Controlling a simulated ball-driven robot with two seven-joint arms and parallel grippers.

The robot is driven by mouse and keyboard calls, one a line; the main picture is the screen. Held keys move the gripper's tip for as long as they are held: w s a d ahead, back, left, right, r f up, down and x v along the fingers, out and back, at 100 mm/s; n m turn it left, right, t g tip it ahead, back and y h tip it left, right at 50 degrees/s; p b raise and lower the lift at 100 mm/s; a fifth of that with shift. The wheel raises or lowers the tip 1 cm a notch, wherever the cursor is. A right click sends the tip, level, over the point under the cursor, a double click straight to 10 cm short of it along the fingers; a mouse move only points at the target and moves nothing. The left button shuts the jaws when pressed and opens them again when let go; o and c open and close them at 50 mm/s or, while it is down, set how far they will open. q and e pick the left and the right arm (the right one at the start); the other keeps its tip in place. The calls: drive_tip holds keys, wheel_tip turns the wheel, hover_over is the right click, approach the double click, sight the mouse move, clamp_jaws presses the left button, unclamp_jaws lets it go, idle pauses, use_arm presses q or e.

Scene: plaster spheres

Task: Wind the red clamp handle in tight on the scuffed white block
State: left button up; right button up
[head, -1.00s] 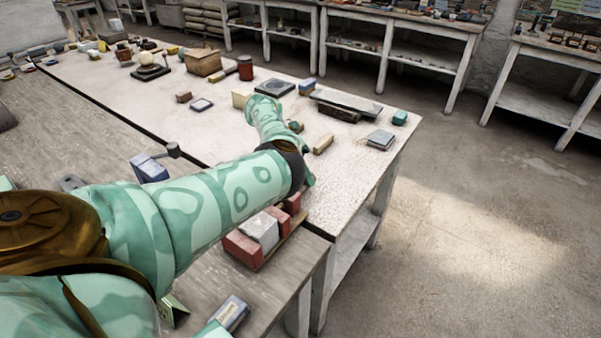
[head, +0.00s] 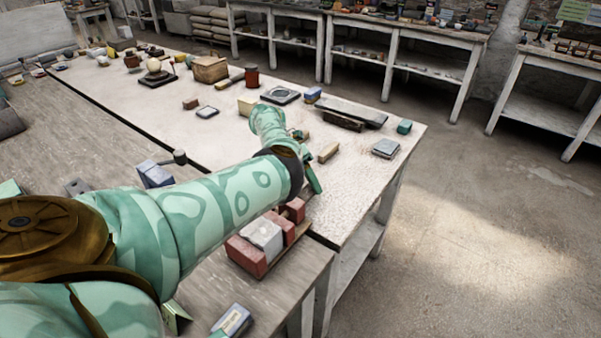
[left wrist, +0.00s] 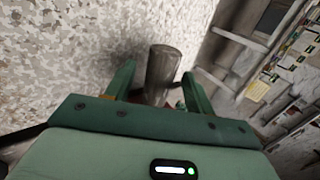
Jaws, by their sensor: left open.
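The clamp (head: 243,252) lies on the near bench in the head view, with several red blocks in a row along a wooden base. The scuffed white block (head: 263,237) sits between red blocks. I cannot make out a red handle; the clamp's far end is near my arm. My left gripper (head: 314,183) shows only as a dark green part beside that end, its fingertips hidden. In the left wrist view my left gripper (left wrist: 159,72) is open, with a grey-brown cylinder (left wrist: 163,68) between or just beyond its fingers. Contact cannot be told. My right gripper is not visible.
The white table (head: 225,135) beyond holds a wooden block (head: 328,152), a grey slab (head: 386,148), a teal block (head: 404,127) and a wooden box (head: 210,69). A blue-grey block (head: 154,174) lies left of my arm. Open floor is at right.

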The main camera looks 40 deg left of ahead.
use_arm(q)
drive_tip(key=p+v, duration=0.1)
drive_tip(key=v, duration=1.5)
drive_tip(key=shift+p, duration=0.3)
drive_tip(key=shift+r, duration=0.1)
